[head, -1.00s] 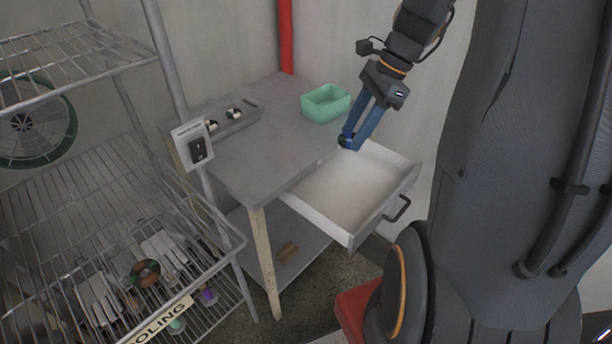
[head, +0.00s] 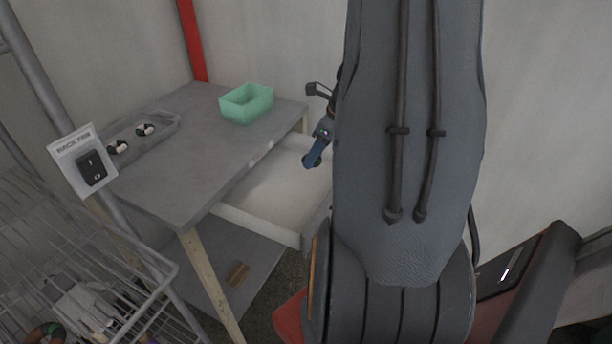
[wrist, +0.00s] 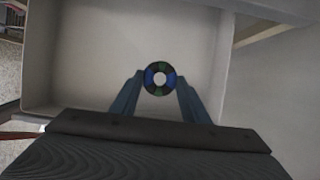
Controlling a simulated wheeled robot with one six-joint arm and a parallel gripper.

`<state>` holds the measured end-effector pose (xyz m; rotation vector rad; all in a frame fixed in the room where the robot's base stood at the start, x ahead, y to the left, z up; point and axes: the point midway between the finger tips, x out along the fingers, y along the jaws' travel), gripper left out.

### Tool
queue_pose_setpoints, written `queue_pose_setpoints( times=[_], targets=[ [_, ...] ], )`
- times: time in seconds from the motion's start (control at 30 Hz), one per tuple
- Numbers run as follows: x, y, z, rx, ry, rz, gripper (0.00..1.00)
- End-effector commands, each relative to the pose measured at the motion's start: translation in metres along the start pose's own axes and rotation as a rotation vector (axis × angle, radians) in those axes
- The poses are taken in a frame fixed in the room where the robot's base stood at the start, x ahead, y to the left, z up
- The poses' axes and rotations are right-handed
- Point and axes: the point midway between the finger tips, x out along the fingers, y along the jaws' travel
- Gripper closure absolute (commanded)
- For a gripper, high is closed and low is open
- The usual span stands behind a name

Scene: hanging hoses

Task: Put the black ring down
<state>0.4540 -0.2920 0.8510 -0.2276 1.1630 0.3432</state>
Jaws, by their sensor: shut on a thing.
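My gripper (head: 313,161) hangs over the open drawer in the head view, partly hidden by my own arm. Its blue fingers are shut on the black ring (wrist: 160,88). In the wrist view the ring sits between the fingertips, dark with green and blue patches, its round hole facing the camera. The white drawer (head: 268,203) is pulled out from the grey table, and its floor looks empty where it shows. The ring's height above that floor is hard to tell. My arm hides the drawer's right part in the head view.
A green open box (head: 247,104) stands on the table (head: 190,155). Left of it is a grey tray (head: 167,129) with two black-and-white round pieces. A wire rack (head: 70,255) with a switch plate (head: 85,170) stands at the left. The table's middle is bare.

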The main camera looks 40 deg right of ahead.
Motion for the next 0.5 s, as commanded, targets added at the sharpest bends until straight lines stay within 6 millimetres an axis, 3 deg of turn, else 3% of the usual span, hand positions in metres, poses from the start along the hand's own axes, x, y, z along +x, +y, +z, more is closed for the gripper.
queue_pose_setpoints(
  times=[0.5],
  targets=[
    [0.053, 0.000, -0.022, -0.002, 0.001, 0.001, 0.80]
  ],
)
